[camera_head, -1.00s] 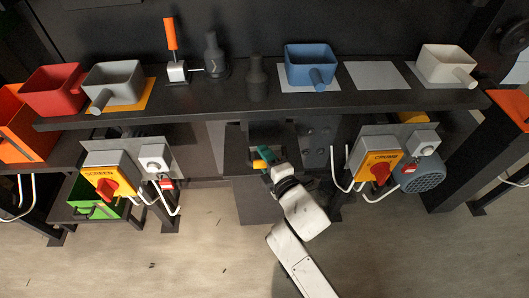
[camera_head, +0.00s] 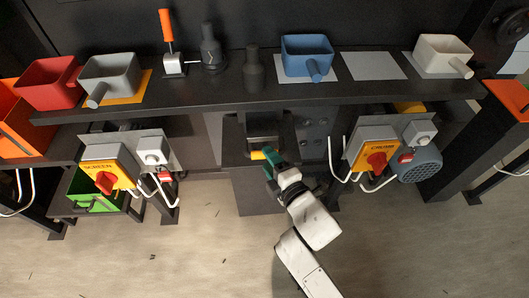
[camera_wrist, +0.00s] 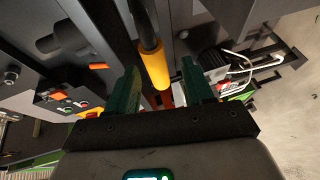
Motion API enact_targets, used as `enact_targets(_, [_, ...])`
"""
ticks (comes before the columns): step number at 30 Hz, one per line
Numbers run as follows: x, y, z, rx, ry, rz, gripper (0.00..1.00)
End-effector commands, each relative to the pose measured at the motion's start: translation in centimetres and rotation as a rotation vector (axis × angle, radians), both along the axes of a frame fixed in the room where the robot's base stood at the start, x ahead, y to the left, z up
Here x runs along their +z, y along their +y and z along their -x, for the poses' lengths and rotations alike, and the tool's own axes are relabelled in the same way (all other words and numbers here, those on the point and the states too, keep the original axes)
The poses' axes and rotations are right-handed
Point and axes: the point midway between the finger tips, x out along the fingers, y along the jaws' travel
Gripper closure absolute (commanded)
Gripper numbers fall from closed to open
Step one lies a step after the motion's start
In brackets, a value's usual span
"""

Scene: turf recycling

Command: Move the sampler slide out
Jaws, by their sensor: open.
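The sampler slide's yellow handle (camera_head: 263,154) shows at the front of the dark central station under the shelf. In the wrist view the yellow handle (camera_wrist: 155,68) is a rounded grip on a dark rod. My gripper (camera_head: 269,161) is at the handle, partly covering it. In the wrist view my gripper (camera_wrist: 160,72) is open, with one green finger on each side of the handle and a visible gap to both. The slide's body behind the handle is mostly hidden, so I cannot tell how far it is out.
An orange-yellow switch box (camera_head: 109,169) stands left of the station, and another (camera_head: 372,149) stands right with loose white cables. The shelf (camera_head: 210,98) above carries scoops (camera_head: 307,58) and dark bottles.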

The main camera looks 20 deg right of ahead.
Motion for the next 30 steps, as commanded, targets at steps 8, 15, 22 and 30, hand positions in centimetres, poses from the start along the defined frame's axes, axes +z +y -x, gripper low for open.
enact_targets(8, [0.7, -0.4, 4.7, -0.001, 0.004, -0.001, 0.48])
enact_targets(15, [1.0, -0.5, 6.2, 0.0, 0.004, 0.0, 0.48])
enact_targets(22, [1.0, -0.5, 6.3, 0.0, 0.003, -0.001, 0.48])
enact_targets(30, [1.0, -0.5, 6.2, 0.0, 0.003, -0.001, 0.48])
